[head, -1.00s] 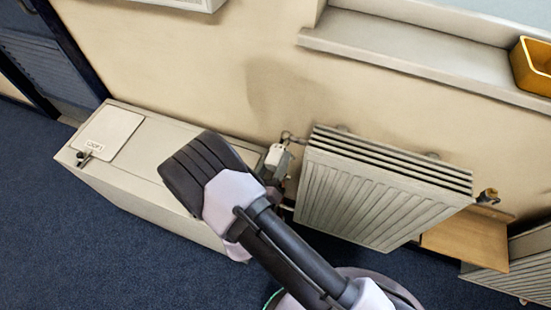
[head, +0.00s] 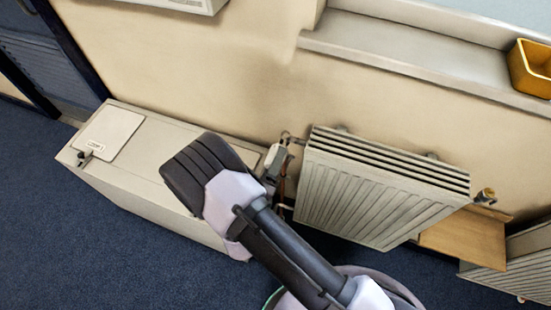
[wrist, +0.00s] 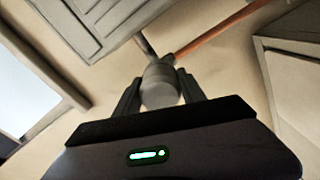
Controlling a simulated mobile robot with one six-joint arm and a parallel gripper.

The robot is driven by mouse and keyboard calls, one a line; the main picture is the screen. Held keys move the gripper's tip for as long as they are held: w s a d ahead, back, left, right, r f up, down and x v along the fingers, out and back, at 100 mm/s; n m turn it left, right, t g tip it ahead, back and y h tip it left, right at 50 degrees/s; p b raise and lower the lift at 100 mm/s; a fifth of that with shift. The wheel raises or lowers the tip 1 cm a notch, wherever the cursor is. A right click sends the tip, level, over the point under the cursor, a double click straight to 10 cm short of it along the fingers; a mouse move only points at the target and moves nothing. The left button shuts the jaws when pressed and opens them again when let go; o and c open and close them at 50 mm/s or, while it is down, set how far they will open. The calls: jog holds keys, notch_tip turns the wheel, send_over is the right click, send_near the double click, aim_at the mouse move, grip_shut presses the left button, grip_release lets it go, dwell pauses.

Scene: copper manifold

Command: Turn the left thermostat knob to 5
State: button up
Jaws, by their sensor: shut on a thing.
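In the wrist view, my gripper (wrist: 160,92) is shut on a pale, rounded thermostat knob (wrist: 162,80), with one dark finger on each side. The knob sits on a valve where a copper pipe (wrist: 215,34) meets it. Any numbers or mark on the knob are too blurred to read.
A long beige cabinet (head: 150,180) stands left of the radiator, beneath my arm. A windowsill (head: 420,60) runs above, with a yellow container (head: 530,68) on it. A brass fitting (head: 486,195) is at the radiator's right end. Blue carpet (head: 60,240) is clear at lower left.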

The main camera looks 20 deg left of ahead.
dwell(0.5)
jog(key=o, duration=1.4)
jog(key=shift+c, duration=0.2)
jog(key=s+a+p, duration=0.1)
jog(key=s+p, duration=0.3)
jog(key=s, duration=1.3)
jog(key=shift+s+a, duration=0.15)
jog(key=shift+s, duration=0.05)
